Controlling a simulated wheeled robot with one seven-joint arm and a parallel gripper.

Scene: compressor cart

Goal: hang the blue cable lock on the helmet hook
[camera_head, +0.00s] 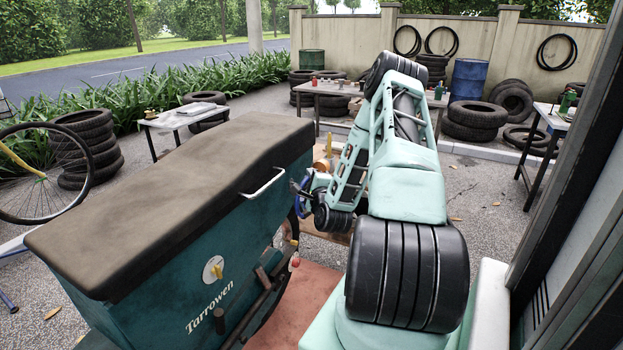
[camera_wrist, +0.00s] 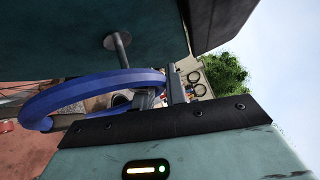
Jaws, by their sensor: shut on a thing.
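The blue cable lock (camera_wrist: 95,88) is a thick blue loop in the wrist view. My gripper (camera_wrist: 163,96) is shut on it at the loop's right end, and the loop stretches away to the left. In the head view the lock (camera_head: 302,197) shows small beside the teal cart box, and my gripper (camera_head: 307,185) is partly hidden behind my arm. A grey metal peg with a round base or end (camera_wrist: 117,40), perhaps the helmet hook, stands at the teal surface above the loop in the wrist view. The loop appears apart from it.
The teal box (camera_head: 190,270) has a dark padded top (camera_head: 180,190), a pale handle (camera_head: 263,184) and a dial (camera_head: 213,268). A dark bar (camera_head: 262,300) runs along its lower side. Tables and stacked tyres (camera_head: 476,118) stand behind. A dark post (camera_head: 565,160) is at right.

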